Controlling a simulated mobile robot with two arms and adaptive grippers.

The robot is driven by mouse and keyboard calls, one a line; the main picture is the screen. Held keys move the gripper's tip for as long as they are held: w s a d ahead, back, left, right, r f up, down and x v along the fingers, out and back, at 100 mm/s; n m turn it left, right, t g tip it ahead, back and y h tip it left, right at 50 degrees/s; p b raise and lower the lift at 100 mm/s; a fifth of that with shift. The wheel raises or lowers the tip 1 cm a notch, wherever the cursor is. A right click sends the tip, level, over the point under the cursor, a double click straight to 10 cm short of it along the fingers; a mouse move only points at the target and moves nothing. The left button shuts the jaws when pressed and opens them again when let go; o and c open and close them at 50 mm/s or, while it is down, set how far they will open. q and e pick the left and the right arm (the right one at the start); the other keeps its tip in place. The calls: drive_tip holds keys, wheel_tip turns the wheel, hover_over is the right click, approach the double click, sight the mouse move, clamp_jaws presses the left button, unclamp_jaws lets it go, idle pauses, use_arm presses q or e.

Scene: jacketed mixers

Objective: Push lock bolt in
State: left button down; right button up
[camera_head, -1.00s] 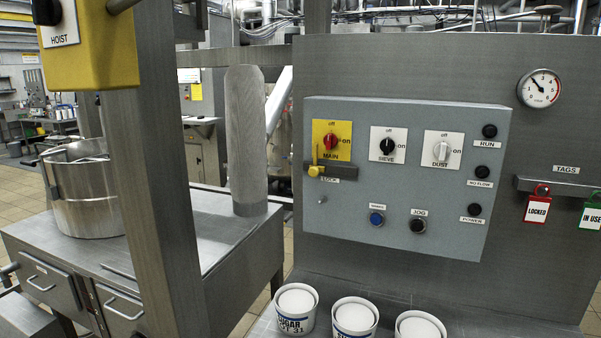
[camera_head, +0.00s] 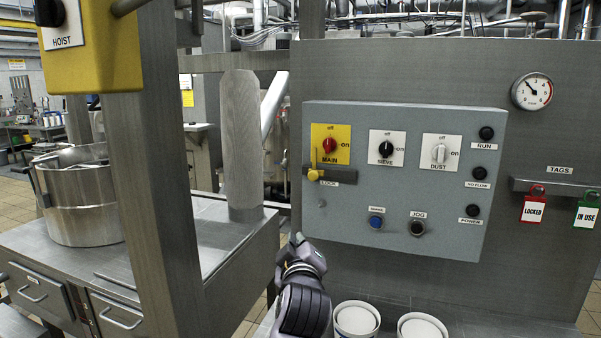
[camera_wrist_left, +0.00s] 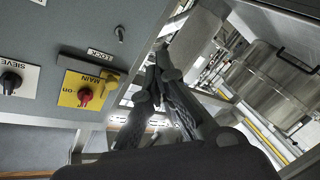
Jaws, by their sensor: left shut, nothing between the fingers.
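The lock bolt (camera_head: 314,174) has a yellow knob and a thin upright yellow stem. It sits at the left end of a dark horizontal bar (camera_head: 340,178) marked LOCK, under the red MAIN switch (camera_head: 329,146). The LOCK bar (camera_wrist_left: 96,66) and MAIN switch (camera_wrist_left: 84,97) also show in the left wrist view, left of the fingers. My left gripper (camera_head: 297,240) is shut and empty, below and slightly left of the bolt, apart from it. Its fingers (camera_wrist_left: 157,66) meet at the tips in the wrist view. My right gripper is out of view.
The grey control panel (camera_head: 400,235) also carries SIEVE and DUST switches and buttons. White tubs (camera_head: 356,320) stand below it. A steel post (camera_head: 150,190) and the yellow hoist box (camera_head: 105,50) stand at left. Red and green tags (camera_head: 535,208) hang at right.

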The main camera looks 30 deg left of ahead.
sight(315, 164)
use_arm(q)
wheel_tip(315, 164, up, 13)
drive_tip(key=a+n+y, duration=0.2)
drive_tip(key=n+y, duration=0.1)
drive_tip(key=n, duration=0.3)
drive_tip(key=r+p+x, duration=0.1)
drive_tip(key=p+x, duration=0.4)
drive_tip(key=x, duration=0.6)
drive_tip(key=shift+t, duration=0.3)
drive_tip(key=d+f, duration=0.1)
drive_tip(key=w+d, duration=0.1)
drive_tip(key=d+f, duration=0.1)
drive_tip(key=d, duration=0.1)
drive_tip(key=shift+w+f+p, duration=0.2)
drive_tip(key=shift+f+p, duration=0.1)
drive_tip(key=shift+p, duration=0.1)
drive_tip(key=shift+a, duration=0.15)
